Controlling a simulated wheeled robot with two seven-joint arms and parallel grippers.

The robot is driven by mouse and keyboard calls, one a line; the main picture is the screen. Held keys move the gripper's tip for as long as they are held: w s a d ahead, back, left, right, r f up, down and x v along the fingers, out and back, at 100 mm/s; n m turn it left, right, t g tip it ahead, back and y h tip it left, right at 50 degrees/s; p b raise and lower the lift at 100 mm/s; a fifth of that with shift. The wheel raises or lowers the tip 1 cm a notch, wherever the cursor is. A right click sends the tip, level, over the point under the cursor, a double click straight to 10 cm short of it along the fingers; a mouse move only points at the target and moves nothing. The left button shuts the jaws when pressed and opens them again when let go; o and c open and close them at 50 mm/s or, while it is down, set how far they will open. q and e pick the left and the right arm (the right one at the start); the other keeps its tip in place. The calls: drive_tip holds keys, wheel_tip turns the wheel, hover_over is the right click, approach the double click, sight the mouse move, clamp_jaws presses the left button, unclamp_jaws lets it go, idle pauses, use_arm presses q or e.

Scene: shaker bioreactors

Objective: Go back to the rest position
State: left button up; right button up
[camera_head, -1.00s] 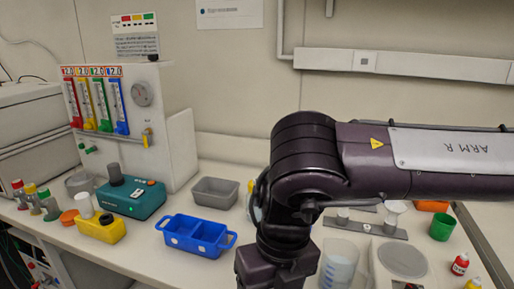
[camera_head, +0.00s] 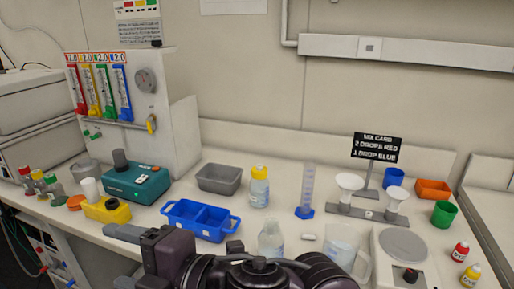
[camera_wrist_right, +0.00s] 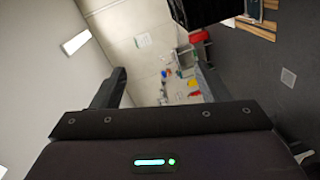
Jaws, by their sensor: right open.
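My right gripper (camera_head: 116,257) is low at the front edge of the bench in the head view, with its dark fingers pointing left. The fingers are apart and nothing is between them. In the right wrist view the gripper (camera_wrist_right: 158,84) also shows spread fingers, with the room and the distant bench beyond. My right arm is folded across the bottom of the head view and covers part of the bench front. My left gripper does not show.
A blue two-part tray (camera_head: 200,220) stands just behind the gripper. A clear bottle (camera_head: 270,240), a beaker (camera_head: 342,245) and a scale (camera_head: 403,245) stand near the arm. A yellow-capped bottle (camera_head: 259,187), grey bin (camera_head: 218,178) and funnel rack (camera_head: 366,212) are farther back.

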drive_tip(key=w+d+f+m+t+h, duration=0.3)
drive_tip(key=w+d+f+m+h, duration=0.25)
drive_tip(key=d+m, duration=0.4)
drive_tip(key=w+d+f+m+t+h, duration=0.35)
drive_tip(key=d+f+m, duration=0.35)
drive_tip(key=d+m, duration=0.25)
drive_tip(key=s+d+f+m+g+h, duration=0.35)
drive_tip(key=s+d+f, duration=0.25)
drive_tip(key=d+f, duration=0.3)
drive_tip(key=s+d+f+m+g+h, duration=0.3)
drive_tip(key=s+d+f+m+g, duration=0.15)
drive_tip(key=s+d+f, duration=0.35)
wheel_tip(320, 180, down, 36)
drive_tip(key=s+d+g+b, duration=0.2)
drive_tip(key=b, duration=0.1)
drive_tip(key=s+d+f+b, duration=0.1)
drive_tip(key=s+d+f, duration=0.2)
drive_tip(key=s+f, duration=1.5)
drive_tip(key=shift+s+d+g+b, duration=0.15)
drive_tip(key=shift+s+g+b, duration=0.15)
drive_tip(key=shift+s+g, duration=0.05)
drive_tip(key=shift+h, duration=0.25)
